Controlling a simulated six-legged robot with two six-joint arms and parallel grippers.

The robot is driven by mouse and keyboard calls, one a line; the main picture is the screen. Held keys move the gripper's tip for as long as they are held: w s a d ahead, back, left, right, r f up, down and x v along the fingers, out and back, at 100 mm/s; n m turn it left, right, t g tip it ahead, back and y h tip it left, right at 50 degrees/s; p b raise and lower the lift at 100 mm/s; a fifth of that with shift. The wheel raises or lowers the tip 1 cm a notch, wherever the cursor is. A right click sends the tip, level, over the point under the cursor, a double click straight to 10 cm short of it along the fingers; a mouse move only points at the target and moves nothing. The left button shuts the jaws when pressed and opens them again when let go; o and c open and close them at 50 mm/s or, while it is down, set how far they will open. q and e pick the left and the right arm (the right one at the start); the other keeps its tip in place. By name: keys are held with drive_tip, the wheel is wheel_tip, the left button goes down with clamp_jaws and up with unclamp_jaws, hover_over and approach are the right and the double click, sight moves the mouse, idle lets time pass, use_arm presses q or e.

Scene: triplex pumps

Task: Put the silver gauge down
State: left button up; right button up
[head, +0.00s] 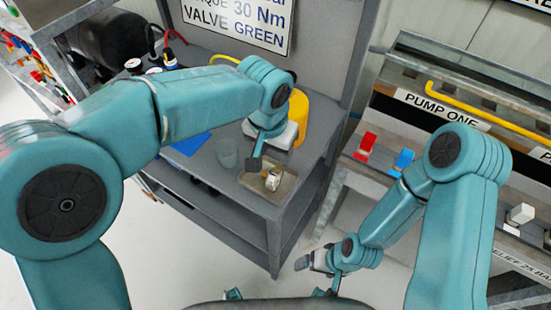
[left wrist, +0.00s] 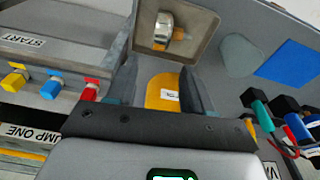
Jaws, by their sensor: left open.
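The silver gauge (head: 272,180) lies in a shallow tan tray (head: 252,184) at the front corner of the grey bench. In the left wrist view the gauge (left wrist: 163,27) shows a round silver case with a brass-coloured stem, inside the tray (left wrist: 204,32). My left gripper (head: 258,150) is just behind the tray in the head view. In the left wrist view its two fingers (left wrist: 160,88) are spread and apart from the gauge. My right gripper (head: 312,262) hangs low in front of the bench, away from the gauge; its jaw gap is unclear.
A yellow object (head: 300,112) stands behind my left gripper. The pump bench at right carries a red block (head: 366,143) and a blue block (head: 403,160).

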use_arm(q)
wheel_tip(320, 180, up, 6)
drive_tip(key=shift+s+a+r, duration=0.15)
drive_tip(key=shift+s+a, duration=0.1)
drive_tip(key=shift+s, duration=0.15)
drive_tip(key=shift+s, duration=0.1)
